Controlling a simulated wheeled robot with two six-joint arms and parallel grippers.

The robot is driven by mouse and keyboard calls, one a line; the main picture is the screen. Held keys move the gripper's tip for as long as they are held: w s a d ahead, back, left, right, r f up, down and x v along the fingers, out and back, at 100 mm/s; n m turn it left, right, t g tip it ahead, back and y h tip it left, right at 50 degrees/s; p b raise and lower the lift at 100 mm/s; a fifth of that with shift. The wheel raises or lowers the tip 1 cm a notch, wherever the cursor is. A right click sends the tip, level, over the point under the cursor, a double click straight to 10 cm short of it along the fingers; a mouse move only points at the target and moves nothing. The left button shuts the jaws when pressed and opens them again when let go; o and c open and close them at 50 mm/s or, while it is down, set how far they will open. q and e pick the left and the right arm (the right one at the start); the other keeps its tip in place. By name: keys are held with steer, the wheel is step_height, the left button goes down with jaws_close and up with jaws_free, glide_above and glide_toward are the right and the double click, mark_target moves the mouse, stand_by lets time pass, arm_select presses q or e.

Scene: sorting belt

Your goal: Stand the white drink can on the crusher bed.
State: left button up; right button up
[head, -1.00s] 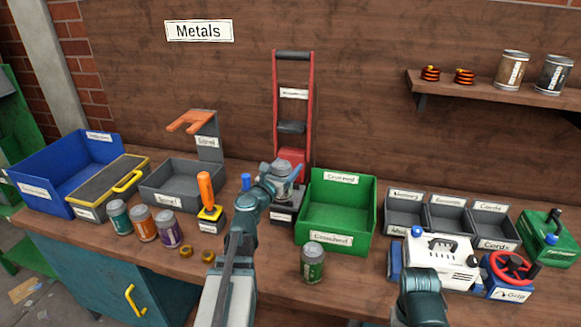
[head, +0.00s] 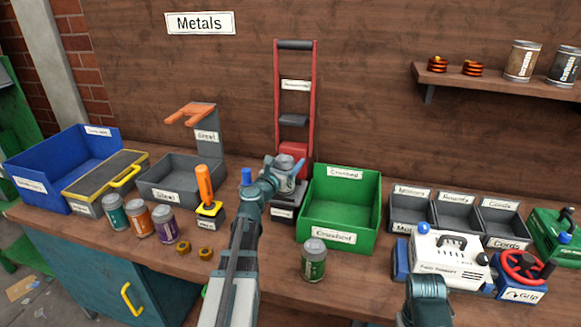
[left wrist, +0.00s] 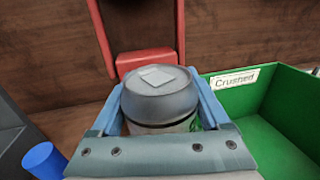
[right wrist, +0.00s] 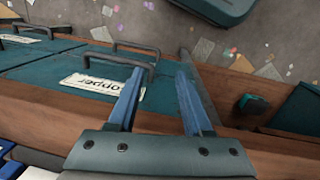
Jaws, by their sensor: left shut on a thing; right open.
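The white drink can (head: 284,183) is held upright at the crusher, its grey-white top and side showing in the left wrist view (left wrist: 160,97). My left gripper (left wrist: 160,100) is shut around its sides, with one blue finger on each side. The crusher has a tall red frame (head: 278,110) and a dark bed (head: 283,213) at its foot. The can is over the bed; its lower end is hidden, so I cannot tell whether it touches. My right gripper (right wrist: 158,95) is open and empty, away from the crusher, over the front edge of the bench.
The green Crushed bin (head: 340,236) stands just right of the crusher. A green can (head: 314,262) stands before it. Several cans, including a teal one (head: 115,215), stand at left. An orange-handled device (head: 205,190) stands left of my left arm.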

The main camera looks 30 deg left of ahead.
arm_select(q)
steer(key=shift+f, duration=0.15)
steer(key=o, duration=1.2)
steer(key=shift+c, duration=0.2)
